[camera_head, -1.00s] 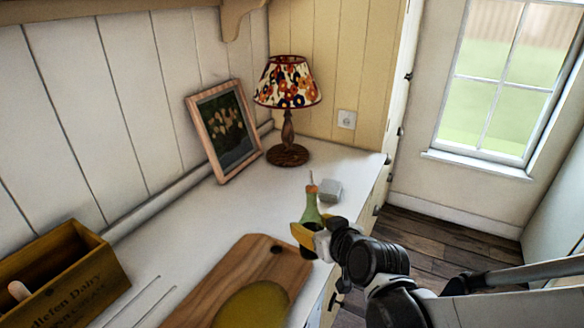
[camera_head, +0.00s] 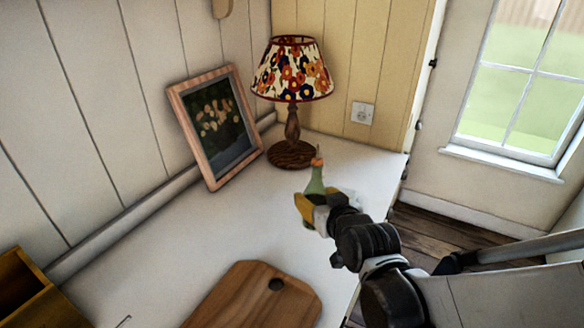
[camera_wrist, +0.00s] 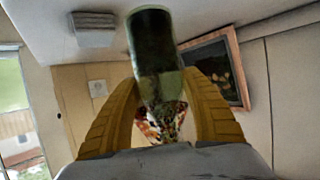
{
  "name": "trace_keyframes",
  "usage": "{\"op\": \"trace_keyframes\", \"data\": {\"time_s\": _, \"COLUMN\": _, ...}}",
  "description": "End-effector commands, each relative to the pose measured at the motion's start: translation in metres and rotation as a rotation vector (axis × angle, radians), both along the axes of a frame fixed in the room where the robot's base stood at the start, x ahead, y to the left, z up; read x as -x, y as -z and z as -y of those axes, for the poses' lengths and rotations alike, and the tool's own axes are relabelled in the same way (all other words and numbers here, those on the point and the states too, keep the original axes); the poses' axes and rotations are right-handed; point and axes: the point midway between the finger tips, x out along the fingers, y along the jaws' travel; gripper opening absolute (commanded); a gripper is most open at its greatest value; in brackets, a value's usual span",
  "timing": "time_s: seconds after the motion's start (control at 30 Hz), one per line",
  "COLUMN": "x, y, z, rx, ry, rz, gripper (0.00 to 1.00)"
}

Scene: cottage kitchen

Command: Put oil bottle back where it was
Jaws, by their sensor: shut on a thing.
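The oil bottle (camera_head: 315,181) is green with an orange-brown tip at its neck. It stands roughly upright in my gripper (camera_head: 308,207) over the white counter (camera_head: 225,225)'s right part, in front of the lamp. The yellow fingers are shut on its body and hide its lower part in the head view. In the wrist view, which is upside down, the dark bottle (camera_wrist: 155,55) sits between both yellow fingers (camera_wrist: 160,84). I cannot tell whether its base touches the counter.
A flowered lamp (camera_head: 292,75) and a framed picture (camera_head: 216,125) stand at the back. A wooden cutting board (camera_head: 240,298) lies in front. A small grey block (camera_wrist: 93,28) is near the bottle. A wooden box (camera_head: 35,295) is at left. Mid-counter is clear.

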Motion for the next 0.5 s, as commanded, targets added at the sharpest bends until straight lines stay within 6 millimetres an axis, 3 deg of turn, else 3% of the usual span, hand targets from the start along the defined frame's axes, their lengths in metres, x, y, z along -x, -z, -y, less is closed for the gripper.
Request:
{"op": "trace_keyframes", "data": {"time_s": 0.17, "x": -0.011, "y": 0.015, "z": -0.022, "rx": 0.000, "ry": -0.001, "rz": 0.001, "gripper": 0.13}}
{"op": "trace_keyframes", "data": {"time_s": 0.33, "x": -0.013, "y": 0.024, "z": -0.025, "rx": -0.001, "ry": 0.001, "rz": 0.001, "gripper": 0.13}}
{"op": "trace_keyframes", "data": {"time_s": 0.5, "x": -0.013, "y": 0.052, "z": -0.024, "rx": -0.002, "ry": 0.002, "rz": 0.001, "gripper": 0.13}}
